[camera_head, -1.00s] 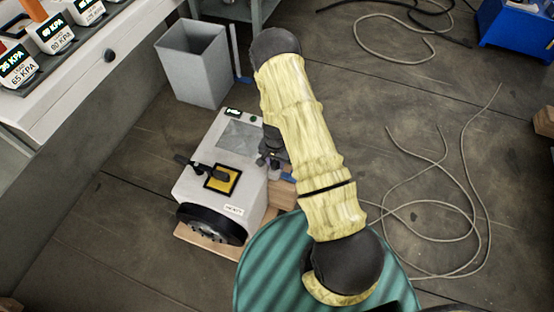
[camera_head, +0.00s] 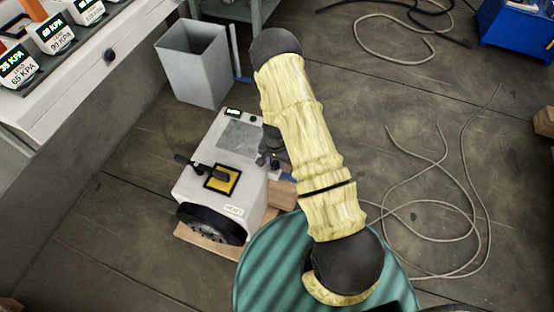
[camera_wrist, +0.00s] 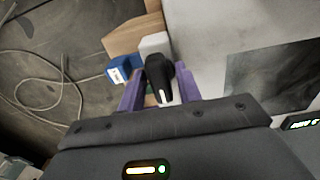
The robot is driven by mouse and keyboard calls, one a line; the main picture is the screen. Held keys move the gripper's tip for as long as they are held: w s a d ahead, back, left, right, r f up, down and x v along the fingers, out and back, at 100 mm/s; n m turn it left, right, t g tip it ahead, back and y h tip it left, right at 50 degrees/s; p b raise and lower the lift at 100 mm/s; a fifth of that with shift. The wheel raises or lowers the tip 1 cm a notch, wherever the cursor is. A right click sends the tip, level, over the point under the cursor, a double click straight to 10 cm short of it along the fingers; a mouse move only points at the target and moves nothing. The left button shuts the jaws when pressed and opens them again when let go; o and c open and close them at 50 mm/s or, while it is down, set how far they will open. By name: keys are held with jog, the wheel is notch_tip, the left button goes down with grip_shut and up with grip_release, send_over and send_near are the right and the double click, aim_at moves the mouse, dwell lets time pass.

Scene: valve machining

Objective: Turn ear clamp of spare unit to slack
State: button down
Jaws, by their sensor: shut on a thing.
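My gripper (camera_wrist: 159,88) is at the unit's right side. Its purple fingers are closed about a black handle (camera_wrist: 157,72) with a white mark, which appears to be the ear clamp. In the head view my arm and wrist largely hide the handle. I cannot read its setting.
A blue block with a white label (camera_wrist: 119,70) and a wooden block (camera_wrist: 128,37) sit beside the handle. A grey bin (camera_head: 195,65) stands behind the unit. A bench (camera_head: 85,75) with pressure-labelled boxes is at the left. Loose cables (camera_head: 440,205) lie on the floor at right.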

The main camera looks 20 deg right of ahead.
jog(key=shift+s+d, duration=0.1)
jog(key=n, duration=0.4)
jog(key=shift+n+p, duration=0.3)
jog(key=shift+n, duration=0.1)
jog(key=n, duration=0.4)
jog(key=shift+p, duration=0.4)
jog(key=shift+n, duration=0.4)
jog(key=n+p, duration=0.1)
jog(key=n, duration=0.3)
jog(key=shift+d+n, duration=0.1)
jog(key=shift+n, duration=0.3)
